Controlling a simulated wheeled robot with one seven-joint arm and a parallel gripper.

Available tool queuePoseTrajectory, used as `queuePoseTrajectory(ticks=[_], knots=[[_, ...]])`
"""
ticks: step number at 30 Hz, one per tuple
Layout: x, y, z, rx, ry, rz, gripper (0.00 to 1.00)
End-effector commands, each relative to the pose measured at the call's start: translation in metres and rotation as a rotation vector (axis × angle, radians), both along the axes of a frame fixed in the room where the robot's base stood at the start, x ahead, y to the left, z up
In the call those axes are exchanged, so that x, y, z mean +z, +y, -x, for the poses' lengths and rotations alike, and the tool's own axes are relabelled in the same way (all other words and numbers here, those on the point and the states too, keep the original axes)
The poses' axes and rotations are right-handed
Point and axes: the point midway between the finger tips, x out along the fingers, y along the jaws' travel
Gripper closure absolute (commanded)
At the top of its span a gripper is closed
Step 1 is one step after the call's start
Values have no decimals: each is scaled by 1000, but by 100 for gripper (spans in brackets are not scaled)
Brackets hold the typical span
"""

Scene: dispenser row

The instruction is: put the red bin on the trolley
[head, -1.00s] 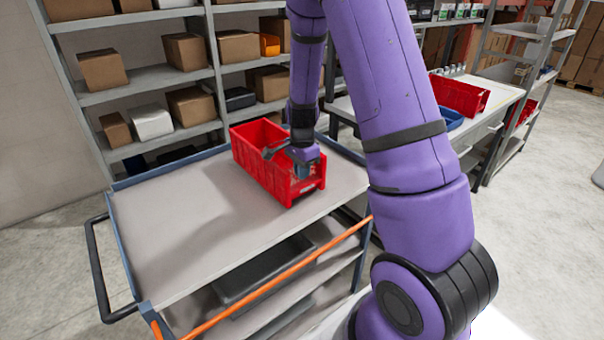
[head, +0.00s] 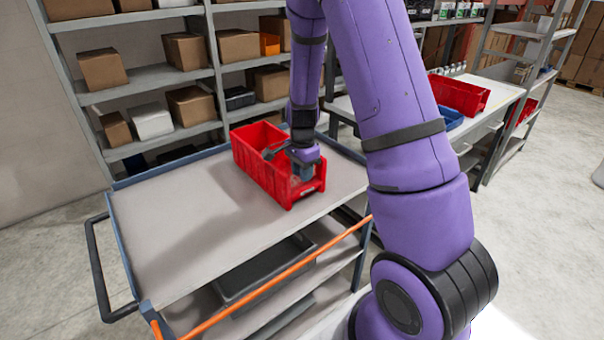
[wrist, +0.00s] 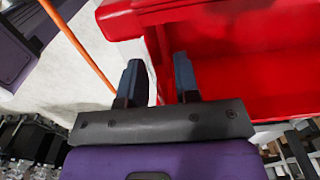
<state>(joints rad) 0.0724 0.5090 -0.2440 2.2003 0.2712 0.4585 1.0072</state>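The red bin (head: 262,168) is upright at the back right corner of the trolley's grey top (head: 190,225) in the head view and appears to rest on it. It looks empty. My gripper (head: 302,175) is at the bin's front right end. In the wrist view my gripper (wrist: 158,80) has its two fingers apart, on either side of the red bin's wall (wrist: 161,45), with a visible gap between them. The fingertips are partly hidden by my arm in the head view.
A grey tray (head: 240,288) lies on the trolley's lower shelf, behind an orange bar (head: 270,280). Shelving with cardboard boxes (head: 192,105) stands behind. A bench at right holds another red bin (head: 462,97) and a blue tray (head: 450,119). The trolley's left top is clear.

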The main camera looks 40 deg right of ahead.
Motion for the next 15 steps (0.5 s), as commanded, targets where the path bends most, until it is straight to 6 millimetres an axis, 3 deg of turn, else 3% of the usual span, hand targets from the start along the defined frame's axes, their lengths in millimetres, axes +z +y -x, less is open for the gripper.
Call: queuePoseTrajectory(ticks=[15], knots=[[94,0,0,3,-4,1,70]])
